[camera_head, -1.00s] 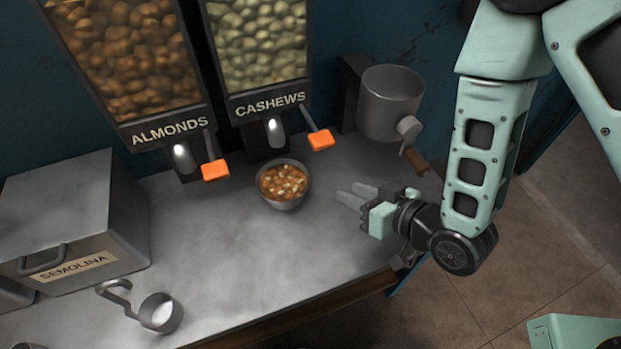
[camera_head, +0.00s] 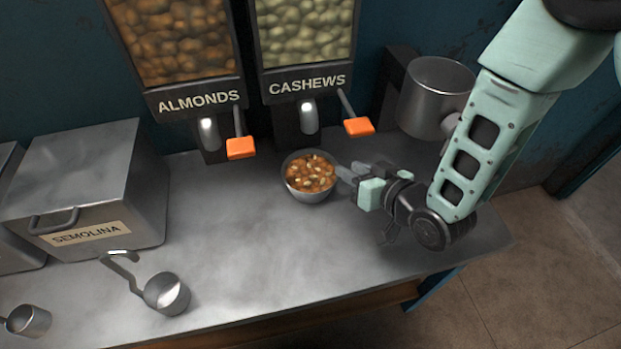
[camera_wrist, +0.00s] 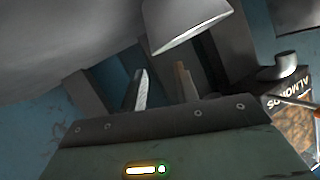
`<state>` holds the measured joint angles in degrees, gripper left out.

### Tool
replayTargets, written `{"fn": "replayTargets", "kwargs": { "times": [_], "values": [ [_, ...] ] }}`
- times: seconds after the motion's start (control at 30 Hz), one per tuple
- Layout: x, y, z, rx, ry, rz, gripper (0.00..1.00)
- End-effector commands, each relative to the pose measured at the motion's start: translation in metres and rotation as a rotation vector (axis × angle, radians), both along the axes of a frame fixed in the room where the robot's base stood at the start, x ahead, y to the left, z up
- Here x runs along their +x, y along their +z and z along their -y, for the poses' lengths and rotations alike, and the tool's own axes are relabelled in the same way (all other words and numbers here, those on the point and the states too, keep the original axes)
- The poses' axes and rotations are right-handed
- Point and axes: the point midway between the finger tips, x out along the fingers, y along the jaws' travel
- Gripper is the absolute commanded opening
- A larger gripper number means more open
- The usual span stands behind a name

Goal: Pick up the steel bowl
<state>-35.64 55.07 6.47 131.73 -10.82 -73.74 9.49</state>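The steel bowl (camera_head: 309,196) stands upright on the counter below the cashew dispenser, filled with orange-brown and pale nuts. My gripper (camera_head: 348,174) is just right of the bowl, low over the counter, with its fingers pointing left at the bowl. The fingers are apart with nothing held between them. I cannot tell whether a fingertip touches the bowl. In the upside-down wrist view, a grey metal body with a bright rim, likely the bowl (camera_wrist: 182,22), lies past the open fingers (camera_wrist: 162,75).
Almond (camera_head: 175,60) and cashew (camera_head: 303,45) dispensers with orange levers stand behind. A steel pot (camera_head: 430,95) is mounted behind my arm. The semolina box (camera_head: 95,190) and a ladle cup (camera_head: 167,294) are at left. The counter (camera_head: 250,265) in front of the bowl is clear.

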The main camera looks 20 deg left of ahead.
Motion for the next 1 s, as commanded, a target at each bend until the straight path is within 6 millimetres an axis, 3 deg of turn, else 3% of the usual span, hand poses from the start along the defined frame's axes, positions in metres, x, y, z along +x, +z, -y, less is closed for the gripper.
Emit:
{"fn": "replayTargets", "kwargs": {
  "times": [0.6,0.87,1.0],
  "values": [
    [0.04,-0.03,-0.042,-0.001,0.0,0.001,0.31],
    [0.042,-0.032,-0.044,-0.001,-0.001,-0.001,0.31],
    [0.042,-0.032,-0.044,-0.001,-0.001,-0.001,0.0]
  ]
}}
